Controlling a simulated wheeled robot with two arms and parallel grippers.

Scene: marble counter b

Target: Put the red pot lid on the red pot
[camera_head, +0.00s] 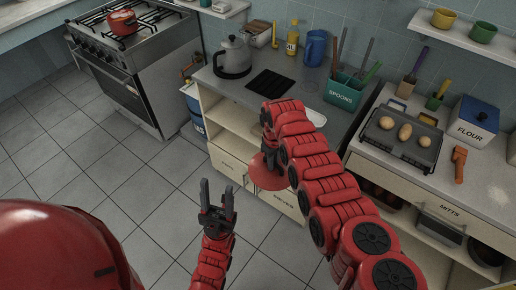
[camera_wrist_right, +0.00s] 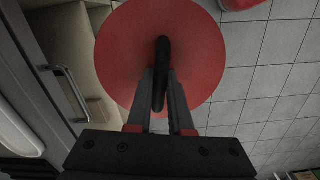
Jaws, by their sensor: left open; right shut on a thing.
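The red pot (camera_head: 123,22) stands on the stove at the far left of the head view. The red lid (camera_head: 268,174) hangs in front of the middle counter, held by my right gripper. In the right wrist view the lid (camera_wrist_right: 125,50) is a round red disc. My right gripper (camera_wrist_right: 160,85) is shut on its black handle (camera_wrist_right: 162,60). My right arm hides part of the lid in the head view. My left gripper (camera_head: 217,196) is open and empty over the tiled floor, left of the lid.
The stove (camera_head: 140,60) stands apart from the middle counter (camera_head: 222,80), which holds a grey kettle (camera_head: 233,57), a blue jug (camera_head: 315,47) and a green utensil box (camera_head: 346,93). The floor before the stove is clear.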

